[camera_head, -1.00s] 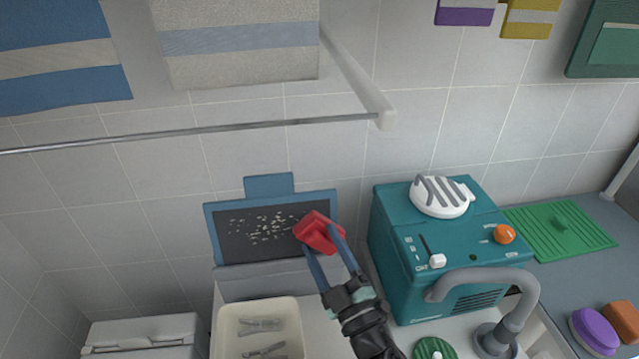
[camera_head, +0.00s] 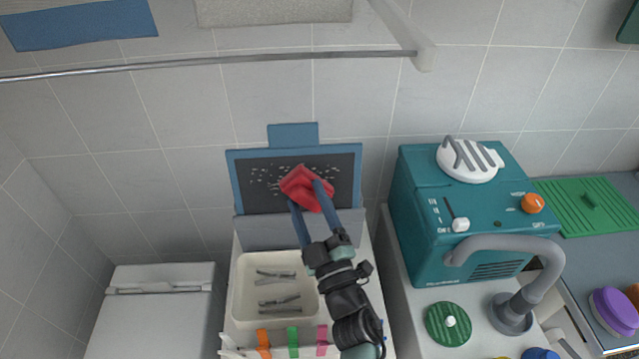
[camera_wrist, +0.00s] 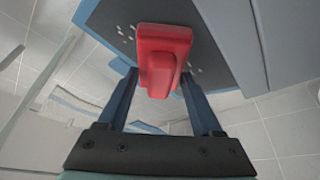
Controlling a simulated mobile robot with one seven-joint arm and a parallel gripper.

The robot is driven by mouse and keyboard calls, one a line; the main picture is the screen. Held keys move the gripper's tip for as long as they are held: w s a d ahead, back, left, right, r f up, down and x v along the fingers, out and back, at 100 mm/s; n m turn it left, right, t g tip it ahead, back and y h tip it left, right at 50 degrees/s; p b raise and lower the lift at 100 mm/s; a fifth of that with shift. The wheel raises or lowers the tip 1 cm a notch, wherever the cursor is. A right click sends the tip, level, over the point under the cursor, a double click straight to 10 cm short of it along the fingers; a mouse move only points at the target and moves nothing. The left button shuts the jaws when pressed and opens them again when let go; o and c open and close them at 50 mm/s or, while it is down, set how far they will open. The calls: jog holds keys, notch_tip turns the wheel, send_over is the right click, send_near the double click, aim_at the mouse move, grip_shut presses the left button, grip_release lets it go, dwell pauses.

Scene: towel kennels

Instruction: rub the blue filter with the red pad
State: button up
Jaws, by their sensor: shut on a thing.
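The blue filter (camera_head: 231,178) stands upright against a grey block at the tiled wall, with a tab on top and a dark panel inside its blue frame. Pale specks lie on the dark panel, to the left of and above the red pad (camera_head: 299,186). My gripper (camera_head: 308,200) is shut on the red pad and holds it in front of the panel's middle. The wrist view shows the pad (camera_wrist: 162,50) between my two blue fingers, over the dark panel (camera_wrist: 112,22). I cannot tell for sure whether the pad touches the panel.
A cream bin (camera_head: 242,290) with metal tools stands below the filter. A teal machine (camera_head: 420,215) with a grey hose stands to the right, and a white lidded box (camera_head: 150,310) to the left. A metal rail (camera_head: 200,64) crosses above.

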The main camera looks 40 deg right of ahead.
jog(key=w+a+b, duration=0.2)
jog(key=a, duration=0.1)
jog(key=w+a+b, duration=0.2)
jog(key=b, duration=0.1)
jog(key=w+a+b, duration=0.2)
jog(key=a+b, duration=0.1)
jog(key=shift+a, duration=0.3)
dwell(0.6)
jog(key=shift+s, duration=0.15)
jog(key=shift+s+a+b, duration=0.5)
jog(key=shift+s+a, duration=0.05)
jog(key=shift+s, duration=0.25)
jog(key=shift+s+a+b, duration=0.5)
jog(key=shift+s+a, duration=0.05)
jog(key=shift+s, duration=0.3)
jog(key=shift+s+a+b, duration=0.5)
jog(key=shift+s+a, duration=0.05)
jog(key=shift+s, duration=0.25)
jog(key=shift+s+a+b, duration=0.45)
jog(key=shift+s, duration=0.2)
jog(key=shift+s+a+b, duration=0.4)
jog(key=shift+s, duration=0.2)
